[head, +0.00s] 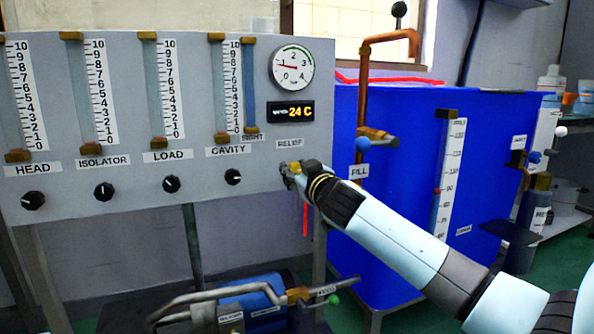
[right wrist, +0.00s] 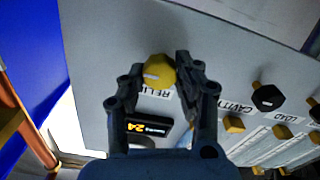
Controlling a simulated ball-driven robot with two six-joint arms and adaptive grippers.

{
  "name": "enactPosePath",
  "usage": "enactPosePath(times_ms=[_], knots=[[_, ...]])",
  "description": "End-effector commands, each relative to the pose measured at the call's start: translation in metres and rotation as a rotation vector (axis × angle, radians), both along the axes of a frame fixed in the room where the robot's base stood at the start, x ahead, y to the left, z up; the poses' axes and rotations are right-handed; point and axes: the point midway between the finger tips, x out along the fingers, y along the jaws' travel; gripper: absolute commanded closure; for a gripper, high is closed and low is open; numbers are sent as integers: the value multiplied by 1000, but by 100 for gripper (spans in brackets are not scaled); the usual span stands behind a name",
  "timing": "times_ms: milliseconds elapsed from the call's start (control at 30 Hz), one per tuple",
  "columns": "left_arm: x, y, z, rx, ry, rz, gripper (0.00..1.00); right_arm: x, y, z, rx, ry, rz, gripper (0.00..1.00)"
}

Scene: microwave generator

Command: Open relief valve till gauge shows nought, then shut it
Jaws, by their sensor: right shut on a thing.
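The yellow relief valve knob (head: 295,167) is on the grey panel under the RELIEF label. My right gripper (head: 291,172) is at the knob. In the right wrist view the yellow knob (right wrist: 158,70), with a pale pointer mark, sits between the two dark fingers of my right gripper (right wrist: 160,78), which are shut on it. The round pressure gauge (head: 291,67) is above, at the panel's upper right. Its needle points left, close to the 1. My left gripper is not in view.
Below the gauge a display (head: 291,112) reads 24 C. Several black knobs (head: 171,184) and flow tubes line the panel to the left. A blue tank (head: 395,210) with a copper pipe (head: 364,85) stands to the right. A blue pump (head: 250,300) sits below the panel.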

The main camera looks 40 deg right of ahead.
Motion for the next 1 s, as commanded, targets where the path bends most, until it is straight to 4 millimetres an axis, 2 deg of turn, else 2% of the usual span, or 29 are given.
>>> enactPosePath(times_ms=[367, 1000], knots=[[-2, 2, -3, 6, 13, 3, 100, 0, 1, 1, -106, 25, 0, 100], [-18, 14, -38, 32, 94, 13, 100, 0, 3, -1, -666, 161, 1, 100]])
